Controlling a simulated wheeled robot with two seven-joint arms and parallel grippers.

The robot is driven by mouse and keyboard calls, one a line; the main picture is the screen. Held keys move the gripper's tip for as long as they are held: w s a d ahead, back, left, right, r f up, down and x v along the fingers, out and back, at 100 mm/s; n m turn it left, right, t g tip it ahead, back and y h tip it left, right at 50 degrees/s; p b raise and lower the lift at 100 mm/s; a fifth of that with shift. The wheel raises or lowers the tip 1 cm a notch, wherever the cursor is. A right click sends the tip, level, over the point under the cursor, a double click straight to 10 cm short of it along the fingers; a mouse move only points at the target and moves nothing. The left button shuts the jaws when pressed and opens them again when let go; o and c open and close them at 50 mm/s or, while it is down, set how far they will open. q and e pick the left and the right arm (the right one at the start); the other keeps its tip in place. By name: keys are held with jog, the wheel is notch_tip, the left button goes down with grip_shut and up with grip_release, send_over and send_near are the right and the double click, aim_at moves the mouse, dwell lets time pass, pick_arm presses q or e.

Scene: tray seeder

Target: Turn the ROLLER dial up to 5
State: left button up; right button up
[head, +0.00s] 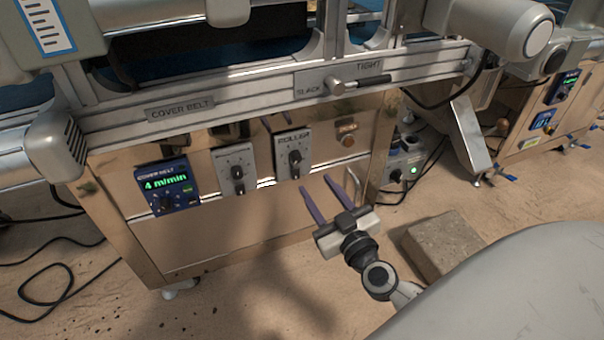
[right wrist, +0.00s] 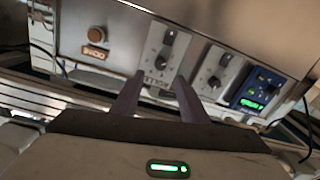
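The ROLLER dial (head: 295,157) is a black knob on a light grey plate on the front of the metal cabinet. Its pointer setting is too small to read. It also shows in the right wrist view (right wrist: 169,38), where the picture is turned over. My right gripper (head: 316,182) is in front of the cabinet, below and to the right of the dial in the head view. Its two purple-grey fingers are apart with nothing between them. In the right wrist view the fingers (right wrist: 159,76) point toward the ROLLER plate, with no contact visible. My left gripper is not in view.
A similar dial (head: 238,173) sits left of the ROLLER plate. A blue COVER BELT panel (head: 166,186) reads 4 m/min. An orange button (head: 348,141) is to the right. A SLACK/TIGHT lever (head: 345,84) is above. A stone block (head: 443,245) lies on the floor.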

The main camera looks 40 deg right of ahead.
aim_at(298, 160)
jog(key=w, duration=0.3)
jog(key=w+d+b, duration=0.1)
jog(key=w, duration=0.5)
jog(key=shift+d, duration=0.3)
jog(key=shift+c, duration=0.2)
grip_shut()
